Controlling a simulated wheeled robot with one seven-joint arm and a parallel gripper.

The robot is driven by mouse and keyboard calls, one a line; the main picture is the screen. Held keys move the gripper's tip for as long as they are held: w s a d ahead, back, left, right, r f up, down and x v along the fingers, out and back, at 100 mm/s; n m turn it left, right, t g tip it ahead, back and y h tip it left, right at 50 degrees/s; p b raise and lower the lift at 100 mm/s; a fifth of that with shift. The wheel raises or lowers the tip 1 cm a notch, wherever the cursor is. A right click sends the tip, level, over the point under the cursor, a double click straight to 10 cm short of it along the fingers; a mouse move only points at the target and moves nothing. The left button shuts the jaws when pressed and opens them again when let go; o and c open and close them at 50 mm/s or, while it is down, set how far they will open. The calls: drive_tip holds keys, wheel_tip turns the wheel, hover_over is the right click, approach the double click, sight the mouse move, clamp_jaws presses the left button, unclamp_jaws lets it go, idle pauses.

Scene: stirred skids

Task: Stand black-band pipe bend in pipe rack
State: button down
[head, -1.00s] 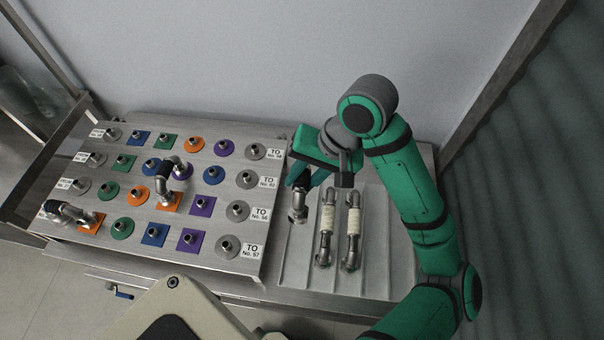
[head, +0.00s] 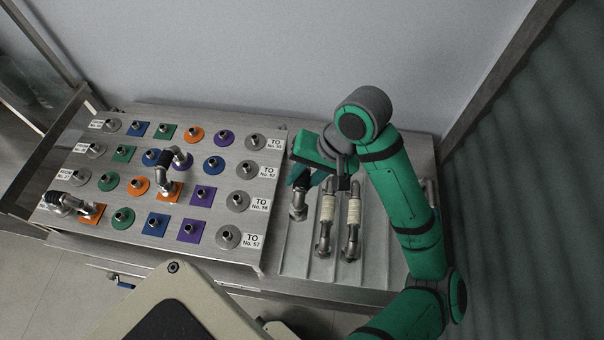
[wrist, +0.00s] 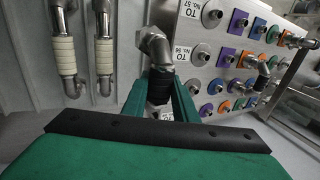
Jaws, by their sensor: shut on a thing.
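My gripper (head: 308,181) is shut on a metal pipe bend with a black band (head: 298,202), at the left side of the grooved tray (head: 378,262). In the wrist view the black band (wrist: 160,88) sits between the green fingers, and the bare metal elbow (wrist: 157,46) points away from the palm. I cannot tell whether the bend touches the tray. To the left, the sloped panel (head: 150,205) carries rows of short stubs on coloured plates. Two black-banded bends stand on it, one mid-panel (head: 161,180) and one at the lower left (head: 90,209).
Two white-wrapped pipes (head: 326,220) (head: 353,222) lie in the tray just right of my gripper. Labels such as "TO No. 57" (head: 251,240) mark the panel's right edge. A grey wall rises behind, and a dark ribbed surface (head: 530,220) stands to the right.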

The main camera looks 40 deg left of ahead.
wheel_tip(320, 180, down, 9)
drive_tip(key=shift+f, duration=0.2)
idle(1.7)
drive_tip(key=shift+f, duration=0.25)
idle(0.4)
drive_tip(key=shift+f, duration=1.7)
drive_tip(key=shift+d+f, duration=0.1)
drive_tip(key=shift+s+f, duration=0.1)
drive_tip(key=shift+f, duration=0.1)
drive_tip(key=c, duration=1.3)
unclamp_jaws()
drive_tip(key=shift+c, duration=0.2)
drive_tip(key=v, duration=1)
drive_tip(key=shift+r, duration=0.4)
